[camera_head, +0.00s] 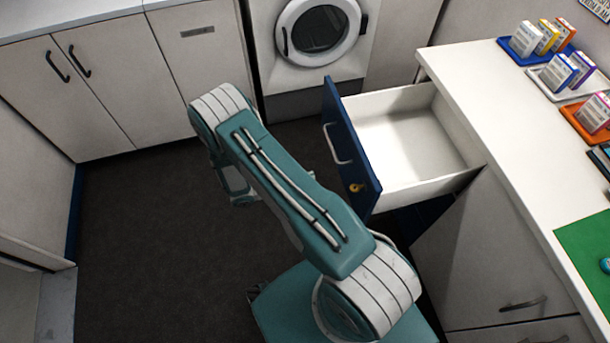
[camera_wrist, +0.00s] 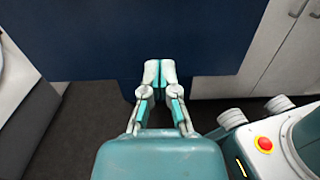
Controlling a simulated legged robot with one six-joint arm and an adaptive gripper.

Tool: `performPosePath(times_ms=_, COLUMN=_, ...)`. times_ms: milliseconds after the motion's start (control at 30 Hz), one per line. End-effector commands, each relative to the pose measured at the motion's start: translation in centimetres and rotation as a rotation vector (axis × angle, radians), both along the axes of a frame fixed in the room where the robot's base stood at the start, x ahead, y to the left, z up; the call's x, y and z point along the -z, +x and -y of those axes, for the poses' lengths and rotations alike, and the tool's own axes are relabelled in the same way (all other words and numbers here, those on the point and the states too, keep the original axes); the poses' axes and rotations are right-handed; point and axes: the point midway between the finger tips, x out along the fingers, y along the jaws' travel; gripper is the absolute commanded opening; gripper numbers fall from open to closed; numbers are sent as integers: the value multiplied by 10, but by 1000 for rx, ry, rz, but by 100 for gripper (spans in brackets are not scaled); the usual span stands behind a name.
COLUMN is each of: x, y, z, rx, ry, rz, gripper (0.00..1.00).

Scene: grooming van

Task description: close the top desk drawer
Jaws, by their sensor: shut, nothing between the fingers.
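The top desk drawer (camera_head: 345,140) is pulled well out of the white desk in the head view. It has a dark blue front with a silver handle and a yellow key or lock, and its white inside looks empty. My gripper (camera_wrist: 160,70) shows in the wrist view with its fingers together and nothing between them. It faces a dark blue panel (camera_wrist: 200,35) that looks like the drawer front. I cannot tell whether the fingertips touch it. In the head view my arm hides most of the gripper, which is left of the drawer front.
The desk top (camera_head: 500,110) holds small boxes on coloured trays and a green mat (camera_head: 588,245). A washer or dryer (camera_head: 320,35) stands behind the drawer. White cabinets (camera_head: 100,85) line the left and back. The dark floor (camera_head: 150,230) left of my arm is clear.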

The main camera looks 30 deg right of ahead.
Motion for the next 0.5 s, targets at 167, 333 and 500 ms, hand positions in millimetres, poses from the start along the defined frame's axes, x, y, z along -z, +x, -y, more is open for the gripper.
performPosePath(times_ms=167, x=0, y=-9, z=32, rx=5, ry=-1, rz=0, gripper=0)
performPosePath(times_ms=333, x=0, y=-16, z=63, rx=6, ry=0, rz=0, gripper=0)
performPosePath(times_ms=500, x=0, y=-22, z=87, rx=4, ry=0, rz=1, gripper=0)
